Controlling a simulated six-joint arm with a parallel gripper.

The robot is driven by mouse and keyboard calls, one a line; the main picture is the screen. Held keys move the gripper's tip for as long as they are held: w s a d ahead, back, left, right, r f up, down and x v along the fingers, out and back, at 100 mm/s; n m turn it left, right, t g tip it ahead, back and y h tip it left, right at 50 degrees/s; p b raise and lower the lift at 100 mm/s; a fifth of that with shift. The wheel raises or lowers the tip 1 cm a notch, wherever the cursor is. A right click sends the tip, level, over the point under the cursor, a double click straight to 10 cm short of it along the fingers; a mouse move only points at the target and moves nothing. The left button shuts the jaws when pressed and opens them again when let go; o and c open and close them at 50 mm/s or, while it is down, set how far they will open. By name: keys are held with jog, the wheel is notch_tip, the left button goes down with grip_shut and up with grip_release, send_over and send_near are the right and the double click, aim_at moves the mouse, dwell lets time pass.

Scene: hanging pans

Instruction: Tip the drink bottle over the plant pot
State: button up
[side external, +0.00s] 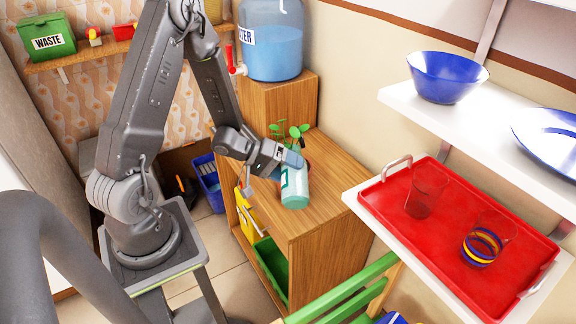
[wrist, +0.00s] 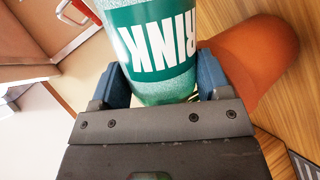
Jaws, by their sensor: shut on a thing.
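My gripper (side external: 283,160) is shut on the green drink bottle (side external: 295,188), whose label shows in the wrist view (wrist: 160,45) between the blue fingers (wrist: 165,85). In the side view the bottle is in front of the plant pot (side external: 307,165), above the wooden cabinet top, and leans slightly. I cannot tell which end is its mouth, or whether it touches the cabinet. The orange-brown pot is close beside the bottle in the wrist view (wrist: 262,55). Green leaves (side external: 290,131) rise from the pot. In the side view the gripper and bottle hide most of the pot.
A large water container (side external: 270,45) with a red tap stands on a higher wooden block behind. A wall shelf at right holds a red tray (side external: 385,205) with glasses, and a blue bowl (side external: 447,75) is on the shelf above. The cabinet top (side external: 335,200) is bare at right.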

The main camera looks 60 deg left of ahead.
jog(key=shift+a+r+m+t+y, duration=0.15)
jog(key=shift+m+t+y, duration=0.55)
jog(key=shift+m+y, duration=0.4)
jog(key=shift+w+a+r+m+t+y, duration=0.2)
jog(key=shift+r+m+t+y, duration=0.3)
jog(key=shift+m, duration=0.3)
jog(key=r, duration=0.2)
jog(key=a+r+m+y, duration=0.1)
jog(key=r, duration=0.1)
jog(key=r+m+t, duration=0.1)
jog(key=r, duration=0.1)
jog(key=shift+w+a, duration=0.15)
jog(key=shift+w, duration=0.25)
jog(key=shift+a+r+m+y, duration=0.15)
jog(key=shift+r+m+y, duration=0.15)
jog(key=shift+m, duration=0.1)
jog(key=shift+w+a+f+m+t, duration=0.2)
jog(key=shift+m+t, duration=0.1)
jog(key=shift+t, duration=0.1)
jog(key=shift+w+a+m+t+y, duration=0.35)
jog(key=shift+a+m+t+y, duration=0.25)
jog(key=shift+m, duration=0.4)
jog(key=w+d+r+m+h, duration=0.2)
jog(key=w+d+r, duration=0.3)
jog(key=d, duration=0.4)
jog(key=shift+w+r+m+h, duration=0.35)
jog(key=shift+w+h, duration=0.1)
jog(key=shift+h, duration=0.35)
